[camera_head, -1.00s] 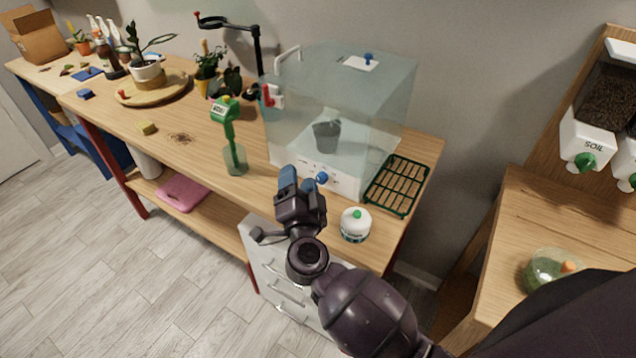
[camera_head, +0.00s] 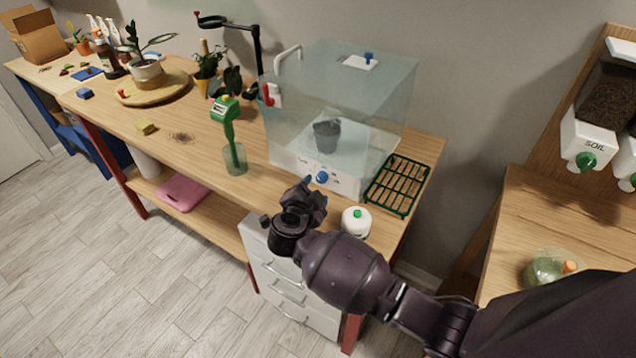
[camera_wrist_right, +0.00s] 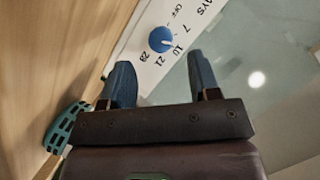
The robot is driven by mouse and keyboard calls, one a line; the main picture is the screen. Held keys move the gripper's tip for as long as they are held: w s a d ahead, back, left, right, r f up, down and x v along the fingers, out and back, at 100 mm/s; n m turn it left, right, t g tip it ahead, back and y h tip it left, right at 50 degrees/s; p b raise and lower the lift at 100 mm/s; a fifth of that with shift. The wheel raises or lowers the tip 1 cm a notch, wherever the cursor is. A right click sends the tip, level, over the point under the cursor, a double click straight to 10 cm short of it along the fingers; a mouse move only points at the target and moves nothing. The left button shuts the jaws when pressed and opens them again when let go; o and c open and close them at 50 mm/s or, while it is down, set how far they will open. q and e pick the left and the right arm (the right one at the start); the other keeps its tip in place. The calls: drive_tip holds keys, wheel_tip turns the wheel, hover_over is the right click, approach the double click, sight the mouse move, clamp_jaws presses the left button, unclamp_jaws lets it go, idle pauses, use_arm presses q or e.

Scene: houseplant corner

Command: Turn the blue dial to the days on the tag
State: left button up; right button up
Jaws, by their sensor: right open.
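The blue dial (camera_head: 321,177) is on the white front panel of a clear propagator box (camera_head: 340,100). In the right wrist view the dial (camera_wrist_right: 162,40) is ringed by printed marks, OFF, 7, a hard-to-read number, 21 and 28, with part of DAYS. Its white pointer faces roughly the hard-to-read number between 7 and 21. My right gripper (camera_wrist_right: 160,72) is open, with the dial ahead of and between its blue fingers, apart from them. In the head view my right gripper (camera_head: 309,193) is just in front of the panel. I cannot read a days tag in either view.
A white bottle with a green cap (camera_head: 356,222) stands close right of my right gripper. A green rack (camera_head: 397,184) lies right of the box. A green handled tool (camera_head: 230,130) stands in a glass to the left. A grey pot (camera_head: 327,136) is inside the box.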

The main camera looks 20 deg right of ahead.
sight(319, 180)
drive_tip(key=shift+x, duration=2.35)
drive_tip(key=shift+c, duration=0.3)
